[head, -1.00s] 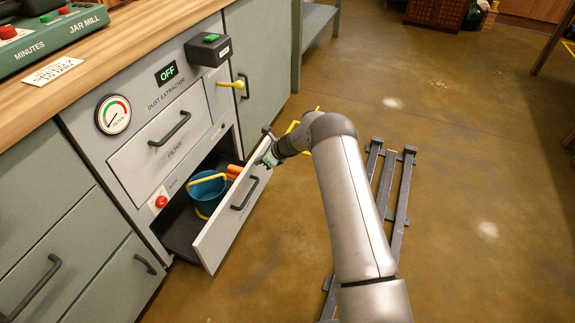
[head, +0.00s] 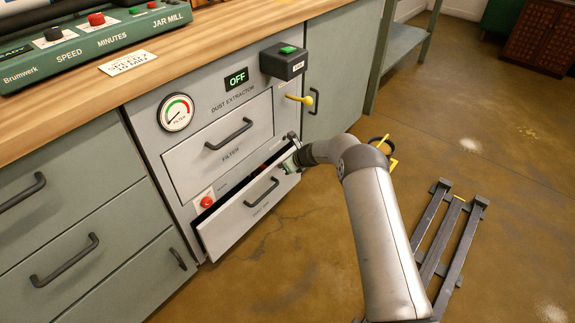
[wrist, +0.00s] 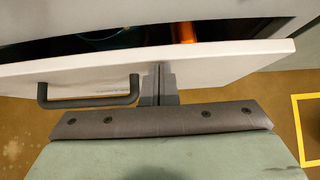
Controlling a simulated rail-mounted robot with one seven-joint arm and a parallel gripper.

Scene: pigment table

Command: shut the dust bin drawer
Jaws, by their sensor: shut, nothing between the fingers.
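The dust bin drawer (head: 235,222) is the pale bottom drawer of the dust extractor. It stands a little open, with a narrow dark gap above its front panel. Its dark handle (head: 262,193) also shows in the wrist view (wrist: 88,102). My gripper (head: 291,163) is at the right upper part of the drawer front. In the wrist view my gripper (wrist: 158,72) is shut and empty, its tips against or very close to the outer face of the panel (wrist: 225,66), right of the handle. An orange thing (wrist: 183,32) shows inside the drawer; the rest inside is mostly hidden.
The filter drawer (head: 190,165) above is shut. A yellow lever (head: 300,99) and a black box with a green button (head: 284,62) stick out at the upper right. A dark metal frame (head: 430,262) lies on the floor to the right. Floor in front is clear.

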